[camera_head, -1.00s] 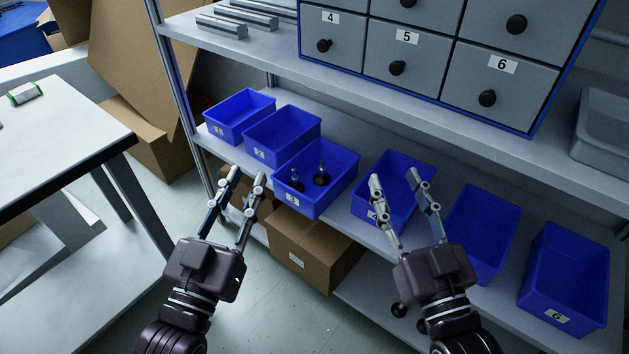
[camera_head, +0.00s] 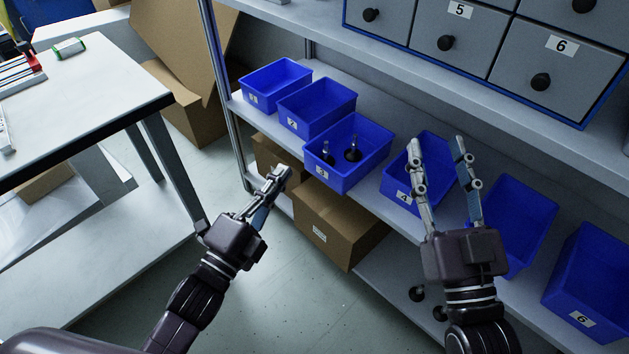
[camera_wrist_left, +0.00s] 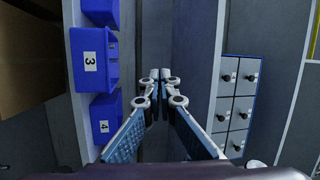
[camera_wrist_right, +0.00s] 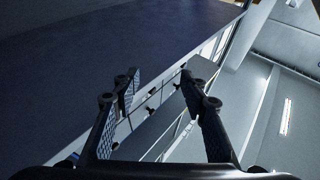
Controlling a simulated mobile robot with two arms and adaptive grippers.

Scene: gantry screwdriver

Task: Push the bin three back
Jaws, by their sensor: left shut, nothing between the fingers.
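Bin three (camera_head: 345,178) is a blue open bin with a label 3 on its front, on the middle shelf in the head view. It holds two dark knob-like objects and sticks out further to the front than bin two. Bin three also shows at the upper left of the left wrist view (camera_wrist_left: 93,62). My left gripper (camera_head: 284,174) is shut and empty, in front of bin three and a little to its left, apart from it. My right gripper (camera_head: 437,143) is open, in front of bin four; it also shows open in the right wrist view (camera_wrist_right: 158,75).
Bins one (camera_head: 252,98) and two (camera_head: 292,123) stand left of bin three, bin four (camera_head: 397,197) right of it. Numbered drawers (camera_head: 480,50) sit on the shelf above. Cardboard boxes (camera_head: 335,225) lie below. A white table (camera_head: 90,95) stands at the left.

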